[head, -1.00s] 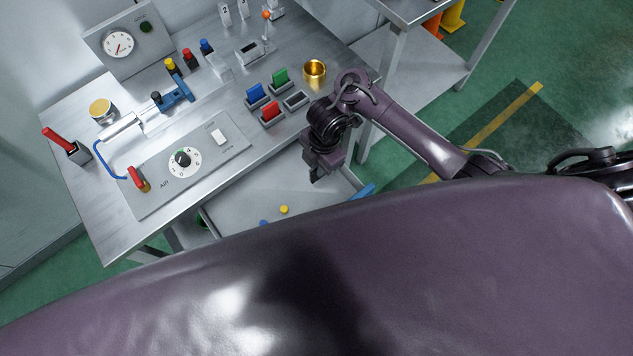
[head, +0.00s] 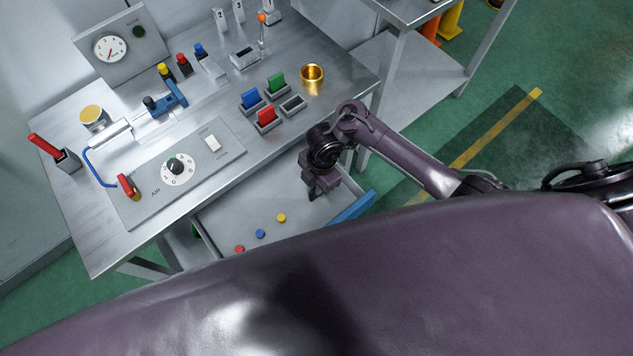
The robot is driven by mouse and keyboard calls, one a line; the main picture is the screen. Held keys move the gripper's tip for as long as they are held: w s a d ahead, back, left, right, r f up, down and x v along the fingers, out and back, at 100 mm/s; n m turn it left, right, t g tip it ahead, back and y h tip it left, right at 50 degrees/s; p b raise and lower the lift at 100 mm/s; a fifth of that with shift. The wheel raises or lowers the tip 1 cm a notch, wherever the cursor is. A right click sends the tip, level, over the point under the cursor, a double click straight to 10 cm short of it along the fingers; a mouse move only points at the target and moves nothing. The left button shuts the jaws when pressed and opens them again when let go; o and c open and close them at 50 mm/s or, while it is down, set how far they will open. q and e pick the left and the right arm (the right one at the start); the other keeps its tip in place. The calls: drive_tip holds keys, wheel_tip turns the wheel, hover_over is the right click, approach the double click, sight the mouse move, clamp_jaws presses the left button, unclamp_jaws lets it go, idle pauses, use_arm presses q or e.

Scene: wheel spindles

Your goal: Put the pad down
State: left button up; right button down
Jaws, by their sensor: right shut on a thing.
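My right gripper (head: 315,190) points down over the open drawer (head: 225,222) below the bench's front edge. It is shut on the pad, of which I can make out only a small dark shape at the fingertips, hard to tell from the fingers. I cannot tell whether it touches the drawer floor. On the bench, a blue pad (head: 251,98), a green pad (head: 276,83) and a red pad (head: 266,117) stand in grey holders. A fourth holder (head: 293,105) beside them looks empty. My left gripper is not in view.
A yellow disc (head: 281,218), a blue disc (head: 260,234) and a red disc (head: 239,249) lie in the drawer, left of the gripper. A blue strip (head: 351,207) runs along the drawer's right side. A brass cup (head: 312,78) stands on the bench. My purple body hides the foreground.

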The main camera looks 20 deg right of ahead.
drive_tip(key=c, duration=1.4)
unclamp_jaws()
wheel_tip(320, 180, up, 12)
drive_tip(key=d+p, duration=0.1)
drive_tip(key=p, duration=0.6)
drive_tip(key=shift+w+d, duration=0.2)
drive_tip(key=shift+w, duration=0.05)
